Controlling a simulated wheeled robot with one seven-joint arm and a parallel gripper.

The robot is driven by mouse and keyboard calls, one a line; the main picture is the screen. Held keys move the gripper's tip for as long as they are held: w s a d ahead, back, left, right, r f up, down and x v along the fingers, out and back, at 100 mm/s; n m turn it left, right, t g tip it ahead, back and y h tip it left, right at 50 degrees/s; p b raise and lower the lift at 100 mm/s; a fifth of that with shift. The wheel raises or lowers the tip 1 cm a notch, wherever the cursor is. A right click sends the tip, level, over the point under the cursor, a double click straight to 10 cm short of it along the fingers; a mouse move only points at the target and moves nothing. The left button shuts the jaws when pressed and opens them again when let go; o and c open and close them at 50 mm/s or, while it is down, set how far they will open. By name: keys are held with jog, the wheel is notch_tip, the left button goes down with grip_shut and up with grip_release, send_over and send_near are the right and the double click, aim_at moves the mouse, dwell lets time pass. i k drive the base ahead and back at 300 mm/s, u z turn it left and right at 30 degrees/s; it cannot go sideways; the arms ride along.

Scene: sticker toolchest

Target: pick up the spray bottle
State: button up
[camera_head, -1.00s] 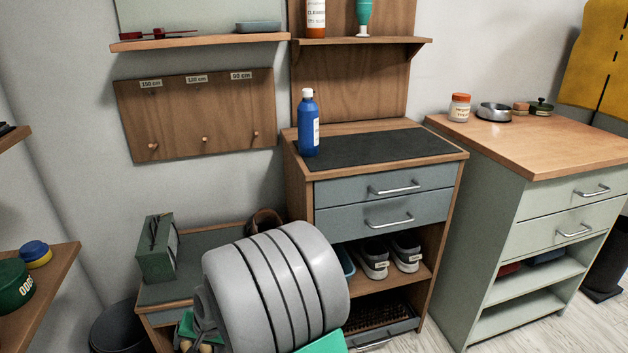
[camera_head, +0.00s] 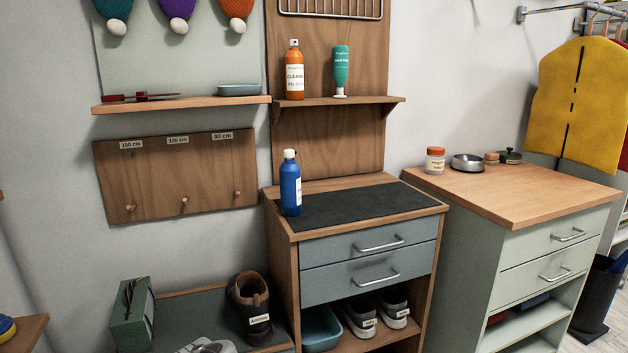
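A blue bottle (camera_head: 290,186) with a white cap stands upright on the dark top of the drawer cabinet (camera_head: 367,246) below. My gripper is not in view.
A second cabinet (camera_head: 535,190) at right holds a jar (camera_head: 435,160) and a metal bowl (camera_head: 467,162). A shelf (camera_head: 180,104) with a red tool and a tray is at left. A low bench at lower left holds a dark shoe (camera_head: 249,307). The dark cabinet top is mostly clear.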

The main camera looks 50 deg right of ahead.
aim_at(289, 171)
jog(key=z, duration=1.25)
jog(key=k, duration=0.5)
